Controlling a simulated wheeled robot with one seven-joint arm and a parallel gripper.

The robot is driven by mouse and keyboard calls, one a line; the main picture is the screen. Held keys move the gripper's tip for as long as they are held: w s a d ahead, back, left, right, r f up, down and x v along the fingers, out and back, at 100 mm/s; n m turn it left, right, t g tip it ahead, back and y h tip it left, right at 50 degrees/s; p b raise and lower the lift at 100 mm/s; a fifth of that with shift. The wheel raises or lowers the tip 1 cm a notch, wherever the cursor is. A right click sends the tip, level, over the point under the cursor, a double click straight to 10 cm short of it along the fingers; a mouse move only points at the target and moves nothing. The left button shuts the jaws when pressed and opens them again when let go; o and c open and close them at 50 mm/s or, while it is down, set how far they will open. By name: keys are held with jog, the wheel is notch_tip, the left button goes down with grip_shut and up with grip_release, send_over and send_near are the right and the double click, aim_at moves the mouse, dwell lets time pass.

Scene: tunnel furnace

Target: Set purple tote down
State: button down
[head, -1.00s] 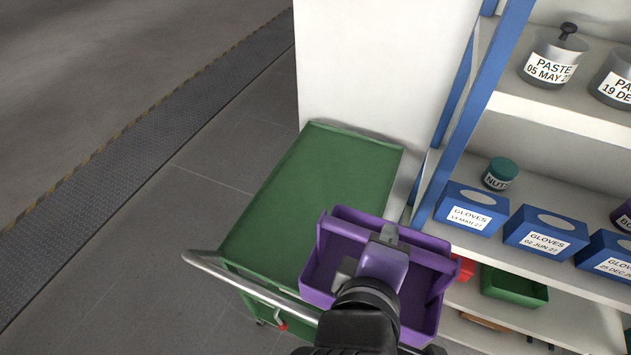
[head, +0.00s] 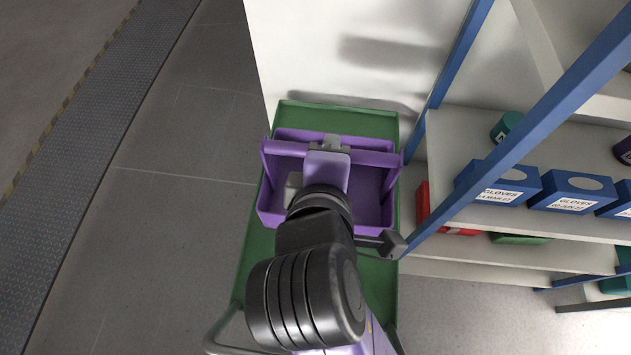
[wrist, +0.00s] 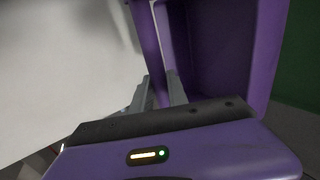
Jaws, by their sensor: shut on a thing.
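The purple tote (head: 372,190) is an open box with a bar handle across its top. My gripper (head: 332,143) is shut on this handle bar, and my arm covers the middle and front of the tote. The tote is over the green cart top (head: 378,280), near its far end by the white wall. I cannot tell whether its bottom touches the cart. In the wrist view, the tote (wrist: 225,45) is beyond the gripper fingers (wrist: 160,95), and a green surface shows at the right.
A blue-framed shelf stands right of the cart, with blue glove boxes (head: 500,183), a teal-lidded jar (head: 507,126) and a red bin (head: 440,205). A slanting blue post (head: 500,150) is close to the tote's right side. The floor at the left is clear.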

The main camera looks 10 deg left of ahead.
jog(key=shift+w+a+f, duration=0.15)
jog(key=shift+f, duration=0.15)
notch_tip(320, 180, down, 19)
jog(key=shift+f+b, duration=0.15)
jog(key=shift+b, duration=0.15)
jog(key=c, duration=1.3)
grip_release()
jog(key=shift+f, duration=0.1)
jog(key=v, duration=1.2)
jog(key=shift+b, duration=0.45)
